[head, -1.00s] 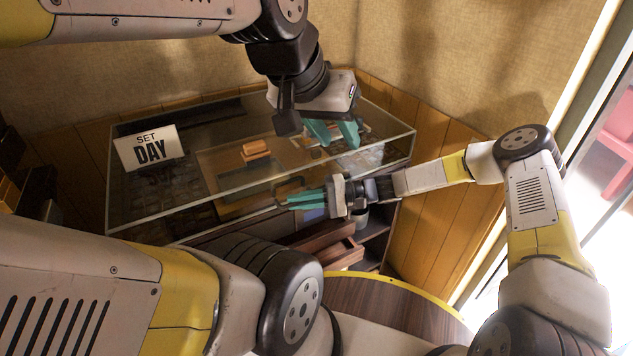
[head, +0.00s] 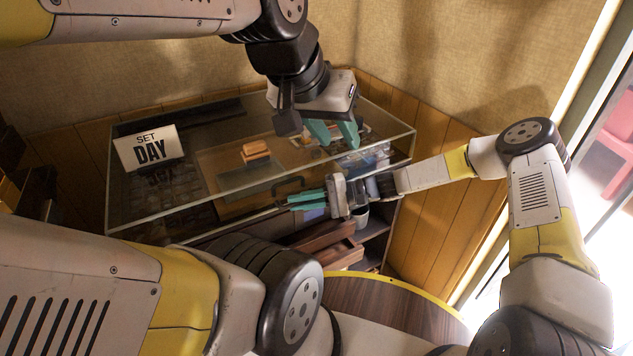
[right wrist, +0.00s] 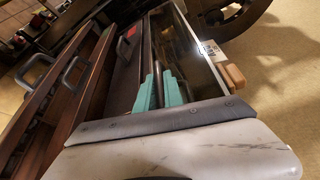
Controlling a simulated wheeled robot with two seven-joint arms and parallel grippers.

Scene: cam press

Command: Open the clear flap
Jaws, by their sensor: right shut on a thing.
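The clear flap (head: 225,195) is the glass front of a long case with thin metal edges. A dark loop handle (head: 287,185) shows at its lower edge. My right gripper (head: 306,199), with teal fingers, is at this handle and shut on it. The fingers also show in the right wrist view (right wrist: 158,92), beside the glass edge; the exact grip is hidden there. My left gripper (head: 334,132) is above the right part of the case, its teal fingers apart and empty.
A "SET DAY" sign (head: 148,148) stands at the case's left. A small orange-brown block (head: 256,150) shows by the glass. Below are open wooden drawers (head: 335,252), with dark handles in the right wrist view (right wrist: 75,70). A round wooden table (head: 385,300) is in front.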

